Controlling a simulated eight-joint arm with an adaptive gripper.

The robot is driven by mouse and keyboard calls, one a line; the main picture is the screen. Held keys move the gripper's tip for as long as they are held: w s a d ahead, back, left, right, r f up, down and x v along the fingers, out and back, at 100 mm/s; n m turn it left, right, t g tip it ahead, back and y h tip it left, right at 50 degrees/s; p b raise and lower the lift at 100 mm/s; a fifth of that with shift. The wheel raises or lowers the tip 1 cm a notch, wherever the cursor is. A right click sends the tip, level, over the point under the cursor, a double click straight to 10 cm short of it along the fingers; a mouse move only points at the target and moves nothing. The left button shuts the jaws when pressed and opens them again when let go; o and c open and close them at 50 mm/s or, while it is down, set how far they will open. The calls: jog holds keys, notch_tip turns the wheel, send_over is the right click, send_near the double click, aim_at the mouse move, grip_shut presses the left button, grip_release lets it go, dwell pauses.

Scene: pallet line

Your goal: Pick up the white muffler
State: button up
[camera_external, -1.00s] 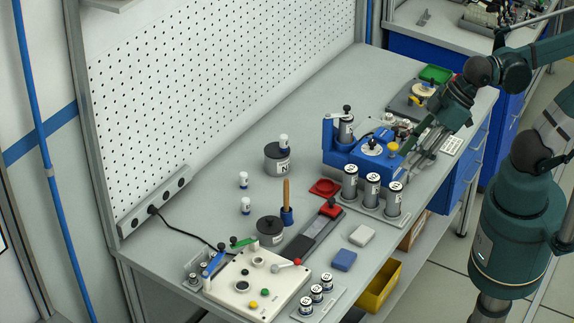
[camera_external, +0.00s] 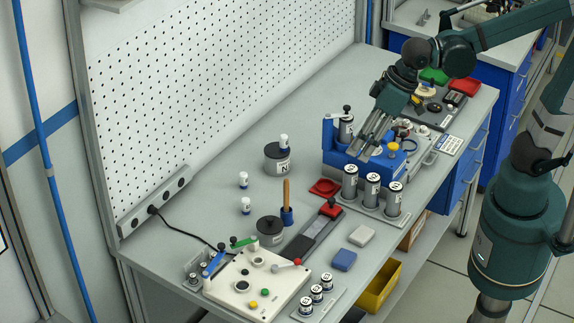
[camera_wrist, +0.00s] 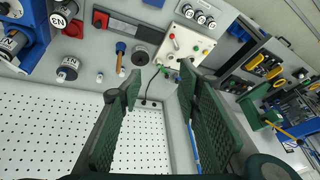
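One (camera_external: 243,180) and another (camera_external: 246,205) stand upright on the grey bench, and a third (camera_external: 284,141) stands on a dark lidded can marked N. In the wrist view, two small white pieces, one (camera_wrist: 99,77) and another (camera_wrist: 122,72), show left of my fingers. My gripper (camera_external: 366,148) is above the blue fixture, right of the white cylinders and apart from them. Its green-padded fingers (camera_wrist: 158,88) are spread, with nothing between them.
The blue fixture (camera_external: 345,158) and several tall grey canisters (camera_external: 372,190) stand at the right. A wooden-handled tool (camera_external: 286,194) in a blue holder and a dark can (camera_external: 270,232) stand near the white cylinders. A perforated wall (camera_external: 220,90) bounds the bench behind.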

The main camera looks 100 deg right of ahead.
jog(key=w+d+f+m+g, duration=0.1)
jog(key=w+d+f+m, duration=0.2)
jog(key=w+d, duration=0.5)
jog(key=m+g, duration=0.4)
jog(key=m, duration=0.4)
send_over(245, 199)
jog(key=shift+y, duration=0.3)
notch_tip(245, 199, down, 25)
jog(key=shift+s+a+b, duration=0.1)
jog(key=shift+a+b, duration=0.05)
jog(key=shift+b, duration=0.25)
jog(key=shift+f+m, duration=0.2)
jog(key=shift+m, duration=0.1)
jog(key=shift+f, duration=1.3)
jog(key=shift+f, duration=0.15)
